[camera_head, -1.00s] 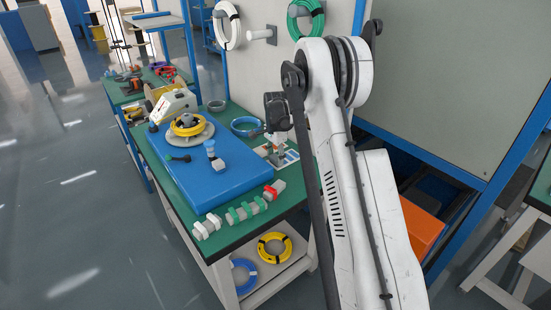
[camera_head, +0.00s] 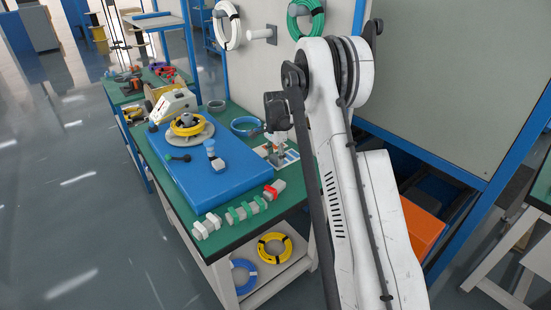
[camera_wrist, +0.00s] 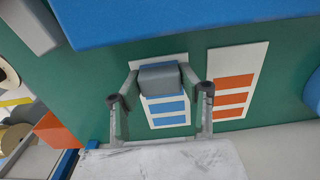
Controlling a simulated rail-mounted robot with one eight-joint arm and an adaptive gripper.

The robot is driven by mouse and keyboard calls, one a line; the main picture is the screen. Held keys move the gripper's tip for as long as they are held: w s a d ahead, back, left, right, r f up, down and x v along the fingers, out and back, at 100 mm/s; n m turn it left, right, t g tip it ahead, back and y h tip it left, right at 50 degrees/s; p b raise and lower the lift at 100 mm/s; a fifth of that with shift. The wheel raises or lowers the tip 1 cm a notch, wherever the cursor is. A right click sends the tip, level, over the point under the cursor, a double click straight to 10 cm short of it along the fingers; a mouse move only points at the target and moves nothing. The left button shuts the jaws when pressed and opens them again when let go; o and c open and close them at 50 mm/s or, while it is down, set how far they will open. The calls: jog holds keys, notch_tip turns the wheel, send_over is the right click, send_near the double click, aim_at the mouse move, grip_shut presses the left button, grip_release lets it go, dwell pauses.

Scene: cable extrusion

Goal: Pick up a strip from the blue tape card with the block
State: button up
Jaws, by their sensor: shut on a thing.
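The blue tape card (camera_wrist: 169,121) is a white card with blue strips on the green bench top, in the middle of the wrist view. My gripper (camera_wrist: 159,80) is shut on a grey block (camera_wrist: 158,77), one finger on each side of it. The block is over the far end of the card, with a bit of blue showing at its near edge. Whether it touches the card or a strip is hidden from this angle. In the head view my gripper is small and partly hidden at the bench's right side.
A card with orange strips (camera_wrist: 232,83) lies to the right of the blue one. A large blue slab (camera_head: 216,180) lies close by on the bench, carrying a yellow cable coil (camera_head: 187,125). Red, green and white clamp blocks (camera_head: 246,209) line the bench's front edge.

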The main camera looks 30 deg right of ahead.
dwell(0.4)
jog(key=shift+r+p, duration=1.5)
jog(key=shift+r, duration=2.45)
